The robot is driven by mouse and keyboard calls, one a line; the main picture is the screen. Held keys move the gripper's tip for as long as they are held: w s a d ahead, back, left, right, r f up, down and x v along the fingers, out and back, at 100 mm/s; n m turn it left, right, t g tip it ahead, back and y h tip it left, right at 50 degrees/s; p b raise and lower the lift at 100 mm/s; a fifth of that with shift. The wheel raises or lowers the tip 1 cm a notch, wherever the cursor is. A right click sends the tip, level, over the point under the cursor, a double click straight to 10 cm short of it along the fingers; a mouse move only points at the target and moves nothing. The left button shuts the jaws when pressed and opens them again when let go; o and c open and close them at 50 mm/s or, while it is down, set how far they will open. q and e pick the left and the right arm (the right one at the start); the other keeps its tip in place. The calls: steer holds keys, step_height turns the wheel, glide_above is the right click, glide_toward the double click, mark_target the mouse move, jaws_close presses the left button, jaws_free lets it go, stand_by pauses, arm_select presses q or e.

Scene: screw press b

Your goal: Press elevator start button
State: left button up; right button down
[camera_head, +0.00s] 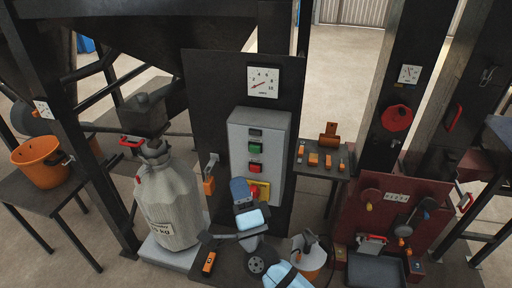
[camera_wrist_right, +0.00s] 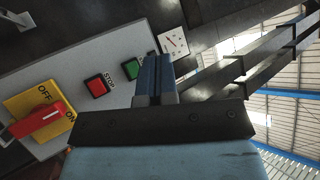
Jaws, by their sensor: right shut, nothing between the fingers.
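The grey control box (camera_head: 238,130) is mounted on a dark upright panel. It carries a green button (camera_head: 254,148) with a red button (camera_head: 255,168) below it. In the right wrist view the red button (camera_wrist_right: 97,86) is labelled STOP, and the green button (camera_wrist_right: 132,68) is partly hidden by my fingers, its label not readable. My right gripper (camera_head: 239,190) is shut and empty, in front of the lower part of the box. In the wrist view its blue fingers (camera_wrist_right: 154,66) point towards the box beside the green button; contact cannot be told. My left gripper is not in view.
A yellow switch plate with a red handle (camera_wrist_right: 38,122) marked OFF and ON is low on the box. A gauge (camera_head: 262,82) is above it. A filled sack (camera_head: 170,200) stands left. A small shelf with orange items (camera_head: 328,160) and a red machine (camera_head: 390,205) are right.

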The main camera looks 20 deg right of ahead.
mark_target(254, 150)
steer(key=shift+s, duration=0.1)
steer(key=shift+w+d+b, duration=0.25)
steer(key=shift+w+d, duration=0.55)
steer(key=shift+w, duration=0.45)
steer(key=shift+w+d+b, duration=0.25)
steer(key=shift+w+d, duration=0.6)
steer(key=shift+w, duration=0.35)
steer(key=shift+w+d+b, duration=0.25)
steer(key=shift+w+d, duration=0.55)
steer(key=shift+w, duration=0.45)
steer(key=shift+w+d, duration=0.1)
steer(key=shift+w, duration=0.05)
steer(key=shift+w+d, duration=0.15)
steer(key=shift+w, duration=0.05)
steer(key=shift+w+d, duration=0.25)
steer(key=shift+w, duration=0.1)
steer(key=shift+s+a, duration=0.1)
stand_by(0.4)
steer(key=shift+s+a, duration=0.4)
steer(key=shift+s, duration=0.25)
